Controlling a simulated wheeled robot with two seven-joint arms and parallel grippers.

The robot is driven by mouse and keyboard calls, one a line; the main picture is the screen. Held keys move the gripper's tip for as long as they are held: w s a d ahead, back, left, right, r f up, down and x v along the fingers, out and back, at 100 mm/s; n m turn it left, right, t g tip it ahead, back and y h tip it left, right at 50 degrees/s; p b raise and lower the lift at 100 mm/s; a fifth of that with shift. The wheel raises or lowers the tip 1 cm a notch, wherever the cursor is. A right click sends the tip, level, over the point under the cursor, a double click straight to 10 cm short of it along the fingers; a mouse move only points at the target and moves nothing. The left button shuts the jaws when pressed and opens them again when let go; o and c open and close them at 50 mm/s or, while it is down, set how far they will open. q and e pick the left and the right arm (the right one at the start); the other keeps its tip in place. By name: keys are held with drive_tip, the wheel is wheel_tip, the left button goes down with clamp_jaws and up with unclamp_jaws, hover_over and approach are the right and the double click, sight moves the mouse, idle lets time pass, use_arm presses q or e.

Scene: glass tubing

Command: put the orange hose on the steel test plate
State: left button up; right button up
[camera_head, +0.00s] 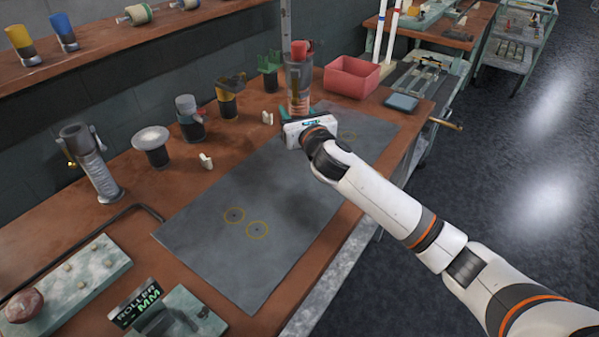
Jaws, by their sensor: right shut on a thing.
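The steel test plate (222,262) is a flat grey sheet on the brown bench, with yellow ring marks at its near end and another near its far end. My right gripper (300,111) is over the plate's far end, its fingers mostly hidden behind its white body. My left gripper is not in view.
A red bin (351,77) and a small blue-grey tray (402,102) stand beyond the gripper. Dark cups (229,102) and a metal clamp stand (91,163) line the plate's left. Most of the plate is clear.

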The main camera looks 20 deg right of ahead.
drive_tip(key=shift+w+d+f, duration=0.15)
drive_tip(key=shift+w, duration=0.05)
wheel_tip(320, 180, down, 9)
drive_tip(key=shift+f+b, duration=0.15)
drive_tip(key=shift+b, duration=0.85)
drive_tip(key=o, duration=1.2)
drive_tip(key=shift+f, duration=0.1)
drive_tip(key=s, duration=0.8)
drive_tip(key=s+d, duration=0.1)
drive_tip(key=s, duration=0.3)
